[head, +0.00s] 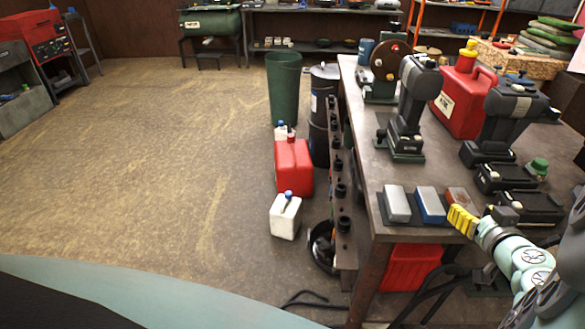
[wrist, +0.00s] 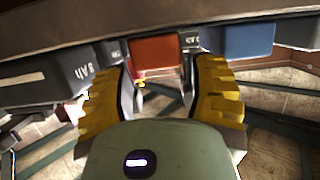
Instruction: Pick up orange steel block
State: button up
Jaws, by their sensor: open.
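The orange steel block (head: 458,196) lies near the front edge of the workbench, at the right end of a short row of blocks. My gripper (head: 462,220), with yellow fingers, is just in front of it and hides part of it in the head view. In the wrist view the orange block (wrist: 155,51) shows just beyond the gap between the two open yellow fingers of my gripper (wrist: 164,72). The fingers stand to either side of its line, with nothing held. I cannot tell whether either finger touches it.
A blue block (head: 430,205) and a pale grey block (head: 397,203) lie left of the orange one. Black battery packs (head: 528,206) sit close on the right. The workbench edge (wrist: 230,20) crosses the wrist view. Open floor (head: 150,160) is at left.

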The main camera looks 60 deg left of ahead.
aim_at(464, 202)
jog(key=shift+w+a+p, duration=0.4)
jog(key=shift+w+a, duration=0.2)
jog(key=shift+a, duration=0.25)
jog(key=shift+x, duration=0.95)
jog(key=shift+f, duration=0.15)
jog(key=shift+o, duration=0.3)
jog(key=c, duration=1)
